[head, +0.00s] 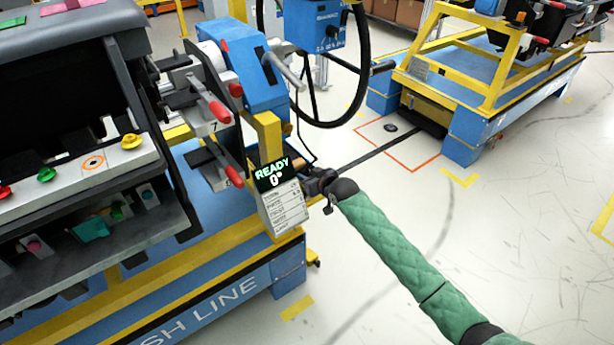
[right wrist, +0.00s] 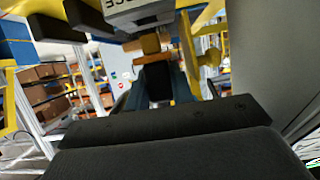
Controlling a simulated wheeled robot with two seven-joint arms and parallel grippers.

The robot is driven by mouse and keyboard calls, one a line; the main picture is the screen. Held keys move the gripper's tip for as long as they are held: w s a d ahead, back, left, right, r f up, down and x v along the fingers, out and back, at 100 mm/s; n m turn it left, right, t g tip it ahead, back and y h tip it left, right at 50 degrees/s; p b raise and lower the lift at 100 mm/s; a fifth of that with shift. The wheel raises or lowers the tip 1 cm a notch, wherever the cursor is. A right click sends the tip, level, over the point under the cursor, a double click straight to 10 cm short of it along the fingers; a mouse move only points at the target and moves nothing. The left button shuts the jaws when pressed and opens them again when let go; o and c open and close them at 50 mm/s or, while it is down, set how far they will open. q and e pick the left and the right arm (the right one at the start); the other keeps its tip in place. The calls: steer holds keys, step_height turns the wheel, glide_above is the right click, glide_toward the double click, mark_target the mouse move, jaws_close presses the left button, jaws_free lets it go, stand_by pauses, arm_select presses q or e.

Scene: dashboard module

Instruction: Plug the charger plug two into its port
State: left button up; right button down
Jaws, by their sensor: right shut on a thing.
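My right gripper (head: 322,186) is at the right edge of a hanging panel that reads READY 0° (head: 278,195), at the near cart's corner. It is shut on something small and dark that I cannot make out. In the right wrist view, dark finger-like shapes show at the top beside a grey block with upside-down lettering (right wrist: 125,8). A thin black cable (head: 300,148) runs down close to the gripper. I cannot identify charger plug two or its port in either view. My left gripper is out of view.
The near blue and yellow cart (head: 215,300) carries a dark dashboard module (head: 60,75) and red-handled clamps (head: 212,103). Another cart (head: 480,85) is at the back right. The floor at right is clear.

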steer(key=shift+p, duration=1.05)
stand_by(1.2)
steer(key=shift+f+b, duration=0.45)
steer(key=shift+f, duration=1.1)
stand_by(0.4)
steer(key=c, duration=1.1)
jaws_free()
steer(key=shift+a, duration=0.1)
steer(key=shift+s, duration=0.1)
